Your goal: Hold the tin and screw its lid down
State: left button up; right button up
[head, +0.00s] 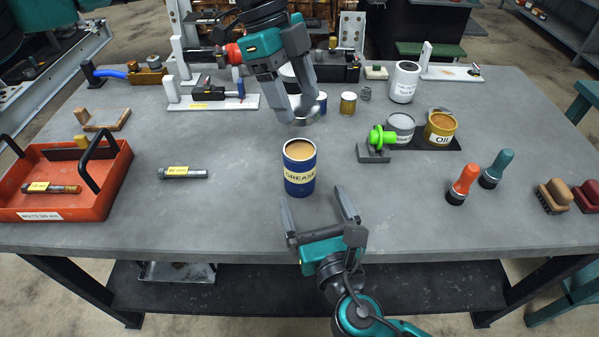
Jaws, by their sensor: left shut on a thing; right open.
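The blue tin (300,186) labelled GREASE stands upright and open on the table, with tan contents showing at its top. My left gripper (297,115) is above and behind the tin in the picture, pointing down. It is shut on a silvery round piece that looks like the lid (304,121), partly hidden by the fingers. The lid is apart from the tin. My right gripper (320,222) is open and empty at the tin's near side, its fingers pointing towards the tin. I see no contact between them.
A red tray (75,200) stands at the left, with a labelled bolt (183,173) beside it. Right of the tin are a green-knobbed fixture (376,147), a yellow OIL tin (440,130) and orange (462,185) and teal (496,168) handled tools. The table around the GREASE tin is clear.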

jog(key=x, duration=1.1)
jog(key=shift+w+a, duration=0.1)
jog(key=shift+w, duration=0.2)
jog(key=c, duration=1.5)
pick_arm(q)
send_over(303, 153)
jog(key=w+a, duration=0.1)
jog(key=shift+a+f, duration=0.2)
jog(key=shift+f, duration=2.3)
jog(key=shift+f, duration=0.1)
jog(key=shift+f, duration=0.75)
jog(key=shift+f, duration=0.6)
